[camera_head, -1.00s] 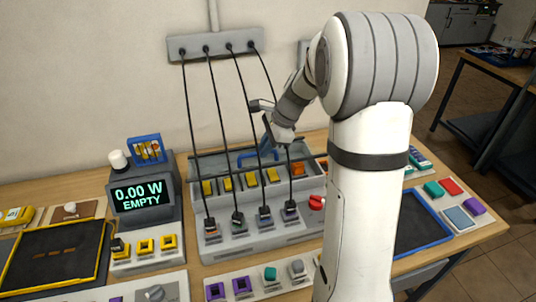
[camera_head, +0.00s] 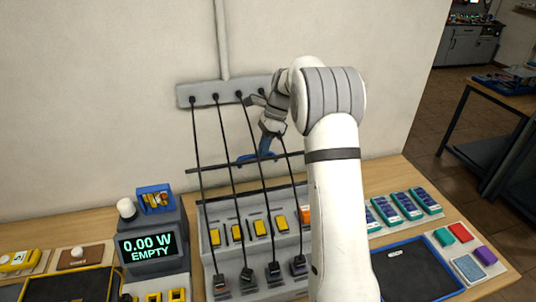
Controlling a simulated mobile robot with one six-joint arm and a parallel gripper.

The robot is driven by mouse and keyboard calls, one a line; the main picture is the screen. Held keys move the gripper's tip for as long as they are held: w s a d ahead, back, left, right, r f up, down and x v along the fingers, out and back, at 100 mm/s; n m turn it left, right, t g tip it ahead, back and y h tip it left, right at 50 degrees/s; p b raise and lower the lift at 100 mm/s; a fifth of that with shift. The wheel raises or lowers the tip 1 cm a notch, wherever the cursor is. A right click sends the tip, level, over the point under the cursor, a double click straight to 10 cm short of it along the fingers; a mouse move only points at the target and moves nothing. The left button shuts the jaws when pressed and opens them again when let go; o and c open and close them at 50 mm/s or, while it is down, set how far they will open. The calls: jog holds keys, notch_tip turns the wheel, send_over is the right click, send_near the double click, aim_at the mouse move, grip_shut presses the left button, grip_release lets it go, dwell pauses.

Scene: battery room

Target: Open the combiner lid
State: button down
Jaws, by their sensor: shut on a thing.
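The combiner is a grey box (camera_head: 216,240) on the bench with yellow switches in it. Its lid shows as a dark bar (camera_head: 222,165) raised above the box, with a blue handle (camera_head: 252,159) on it. The lid's panel is hard to make out, and my arm hides its right end. My gripper (camera_head: 266,146) is shut on the blue handle, behind the hanging cables. My arm covers the right part of the box.
Several black cables (camera_head: 231,160) run from a grey wall strip (camera_head: 205,95) down to plugs at the box front, crossing before the lid. A display (camera_head: 148,247) reading "0.00 W EMPTY" stands left. A blue-rimmed tray (camera_head: 448,283) lies right.

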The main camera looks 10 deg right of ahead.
jog(key=shift+w+f+m+g, duration=0.1)
jog(key=shift+w+f+g, duration=0.25)
jog(key=shift+w, duration=0.3)
jog(key=shift+w+f+m+g, duration=0.1)
jog(key=shift+w+g, duration=0.35)
jog(key=shift+w, duration=0.25)
jog(key=shift+w+f+m+g, duration=0.1)
jog(key=shift+w+f+g, duration=0.25)
jog(key=shift+w, duration=0.3)
jog(key=c, duration=1.9)
grip_release()
jog(key=o, duration=0.3)
jog(key=shift+w+a, duration=0.1)
jog(key=shift+w, duration=0.25)
jog(key=shift+o, duration=0.7)
jog(key=shift+s+r, duration=0.15)
jog(key=shift+r, duration=0.1)
jog(key=shift+r, duration=0.1)
